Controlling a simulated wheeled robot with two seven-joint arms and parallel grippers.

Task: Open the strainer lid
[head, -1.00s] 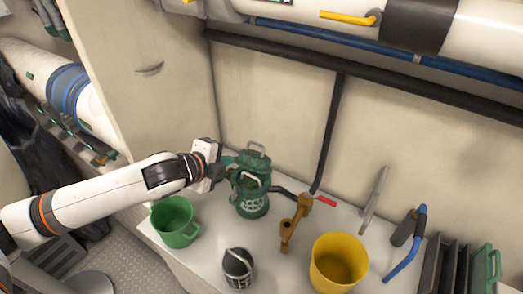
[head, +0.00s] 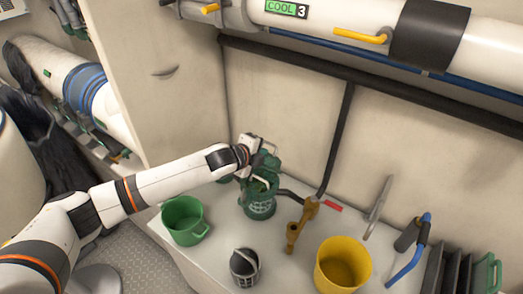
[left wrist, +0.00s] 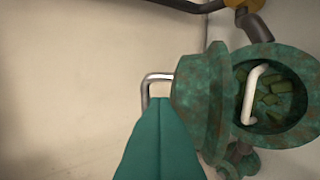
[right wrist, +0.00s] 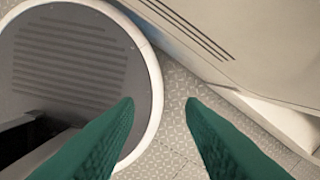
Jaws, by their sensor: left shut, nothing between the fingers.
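The green strainer (head: 260,208) stands on the white counter. Its lid (left wrist: 202,95) stands swung up at the side of the open mouth, its metal handle (left wrist: 158,80) facing away from the mouth. Inside the mouth, a pale bail handle (left wrist: 253,95) and green bits (left wrist: 277,98) show. My left gripper (left wrist: 160,100) is shut and empty, beside the outer face of the lid near the handle; I cannot tell if it touches. In the head view it partly hides the lid. My right gripper (right wrist: 160,101) is open and empty above the floor, away from the strainer.
A green bucket (head: 183,220), a dark strainer basket (head: 244,267), a bronze fitting (head: 298,225) and a yellow bucket (head: 341,265) stand around the strainer. A red lever (head: 332,207) is to its right. The wall and a black hose (head: 338,140) are close behind.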

